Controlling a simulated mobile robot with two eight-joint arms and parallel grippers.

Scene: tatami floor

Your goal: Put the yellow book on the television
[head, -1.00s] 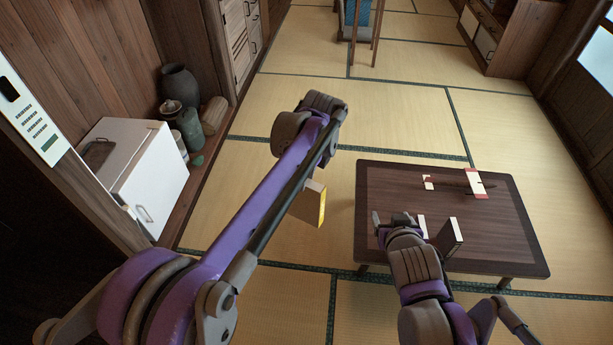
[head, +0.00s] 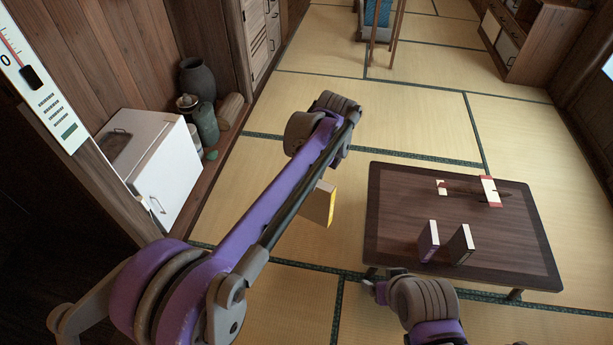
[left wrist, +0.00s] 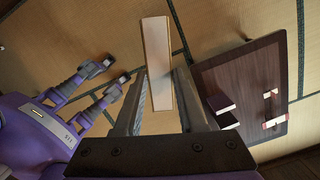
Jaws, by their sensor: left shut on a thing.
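The yellow book (head: 319,204) hangs in the air beside my left forearm in the head view, left of the low table. Its cover shows yellow along one edge. In the left wrist view the book (left wrist: 158,62) stands between the two fingers of my left gripper (left wrist: 160,88), which is shut on it. In the head view the left fingers are hidden behind the forearm. My right gripper (head: 374,290) is low by the table's near left corner, partly hidden by its own wrist. I cannot make out a television in either view.
A low dark table (head: 400,215) holds two upright books (head: 428,241) (head: 460,244) and a red-and-white item (head: 490,191). A white cabinet-like box (head: 150,160) and jars (head: 197,80) stand at the left wall. Open tatami (head: 390,110) lies beyond the table.

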